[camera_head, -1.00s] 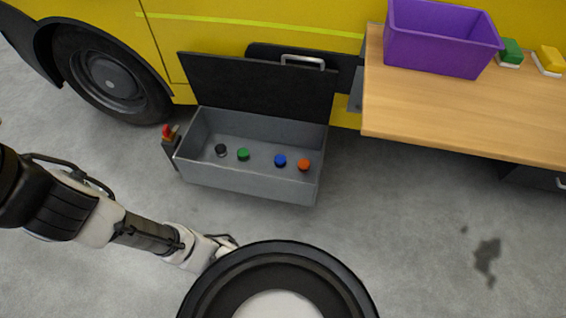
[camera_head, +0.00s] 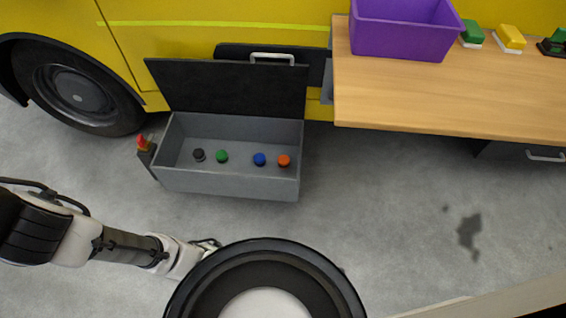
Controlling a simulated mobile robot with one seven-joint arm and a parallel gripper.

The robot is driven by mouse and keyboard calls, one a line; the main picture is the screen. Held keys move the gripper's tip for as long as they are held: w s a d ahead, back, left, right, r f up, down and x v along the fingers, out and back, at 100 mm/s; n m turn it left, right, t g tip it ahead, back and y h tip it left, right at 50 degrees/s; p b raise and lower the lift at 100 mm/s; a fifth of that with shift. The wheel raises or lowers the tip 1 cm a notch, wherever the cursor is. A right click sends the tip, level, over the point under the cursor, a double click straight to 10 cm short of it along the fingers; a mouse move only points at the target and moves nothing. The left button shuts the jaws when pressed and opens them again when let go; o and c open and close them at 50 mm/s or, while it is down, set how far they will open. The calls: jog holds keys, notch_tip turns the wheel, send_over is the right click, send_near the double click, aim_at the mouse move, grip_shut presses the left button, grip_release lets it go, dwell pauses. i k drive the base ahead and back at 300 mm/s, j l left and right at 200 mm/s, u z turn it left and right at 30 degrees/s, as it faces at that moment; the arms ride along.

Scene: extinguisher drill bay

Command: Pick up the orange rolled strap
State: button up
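The orange rolled strap (camera_head: 284,160) sits in the open grey drawer (camera_head: 232,183), at the right end of a row of small rolls. A blue roll (camera_head: 259,159) is just left of it, then a green roll (camera_head: 222,156) and a black roll (camera_head: 199,155). My arm reaches in from the left, in front of the drawer and apart from it. My gripper is hidden behind my round black body part at the bottom, so its fingers do not show.
A wooden bench (camera_head: 440,95) at the right carries a purple bin (camera_head: 405,32), a green brush-like item (camera_head: 472,35) and a yellow one (camera_head: 510,39). A red-tipped dark post (camera_head: 146,150) stands at the drawer's left corner. A dark stain (camera_head: 469,230) marks the open floor at right.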

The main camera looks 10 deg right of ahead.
aim_at(284, 161)
jog(key=i+j+z, duration=0.2)
jog(key=z, duration=0.6)
jog(key=i+j+z, duration=0.15)
jog(key=j, duration=0.15)
jog(key=j+z, duration=0.1)
jog(key=j, duration=0.2)
jog(key=i+j+z, duration=0.15)
jog(key=j, duration=0.15)
jog(key=i+j, duration=0.5)
jog(key=j, duration=0.15)
jog(key=i+l, duration=0.1)
jog(key=i+z, duration=0.05)
jog(key=i, duration=0.05)
